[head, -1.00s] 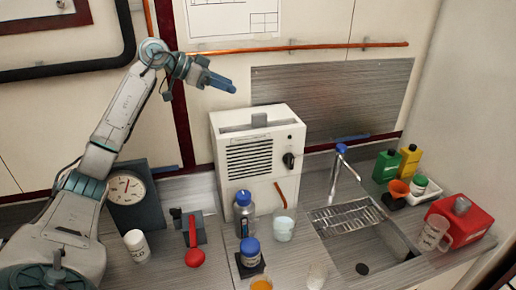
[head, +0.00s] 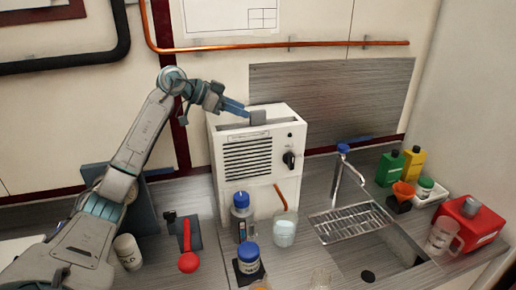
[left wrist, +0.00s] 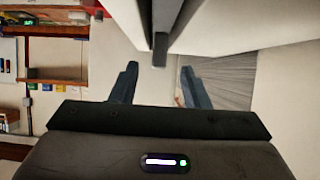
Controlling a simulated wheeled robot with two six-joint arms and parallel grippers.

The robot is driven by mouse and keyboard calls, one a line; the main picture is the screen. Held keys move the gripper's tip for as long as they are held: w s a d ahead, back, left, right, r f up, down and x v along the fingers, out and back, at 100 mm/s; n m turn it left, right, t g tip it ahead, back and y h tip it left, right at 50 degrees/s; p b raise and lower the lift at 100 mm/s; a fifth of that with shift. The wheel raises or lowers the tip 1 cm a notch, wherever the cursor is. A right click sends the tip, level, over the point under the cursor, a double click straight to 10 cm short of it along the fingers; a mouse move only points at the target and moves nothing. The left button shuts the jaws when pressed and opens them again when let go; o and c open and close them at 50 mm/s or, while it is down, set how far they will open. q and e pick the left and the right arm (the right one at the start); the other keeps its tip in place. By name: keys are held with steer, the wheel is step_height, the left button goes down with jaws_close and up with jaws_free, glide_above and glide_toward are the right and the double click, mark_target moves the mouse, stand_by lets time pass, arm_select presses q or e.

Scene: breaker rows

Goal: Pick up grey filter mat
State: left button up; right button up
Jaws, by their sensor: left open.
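The grey filter mat (head: 258,118) shows as a small grey piece standing up from the slot in the top of the white vented unit (head: 245,165). Its lower part is hidden inside the unit. In the left wrist view a grey strip (left wrist: 160,50), which looks like the mat, lies ahead of the fingers, between their lines. My left gripper (head: 244,111) is open and empty, just left of the mat at about the height of the unit's top. In the left wrist view the two fingers (left wrist: 157,82) are spread apart. My right gripper is not in view.
A copper pipe (head: 350,43) runs along the wall above. Bottles and cups, including a blue-capped bottle (head: 241,222) and a clear beaker (head: 284,230), stand before the unit. A sink with a drying rack (head: 350,222) and a tap is to the right.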

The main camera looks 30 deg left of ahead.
mark_target(252, 111)
arm_select(q)
steer(key=shift+w+d+f, duration=0.3)
steer(key=shift+w+d, duration=0.1)
steer(key=shift+w, duration=0.15)
steer(key=shift+w+d+p, duration=0.2)
steer(key=shift+p, duration=0.3)
steer(key=p+x, duration=0.1)
steer(key=x, duration=0.1)
steer(key=p+x, duration=0.1)
steer(key=x, duration=0.1)
steer(key=shift+w+d+r, duration=0.1)
steer(key=shift+d+r, duration=0.15)
steer(key=shift+d, duration=0.05)
steer(key=shift+w+d+f, duration=0.1)
steer(key=shift+w+f, duration=0.05)
steer(key=shift+c, duration=0.9)
jaws_close()
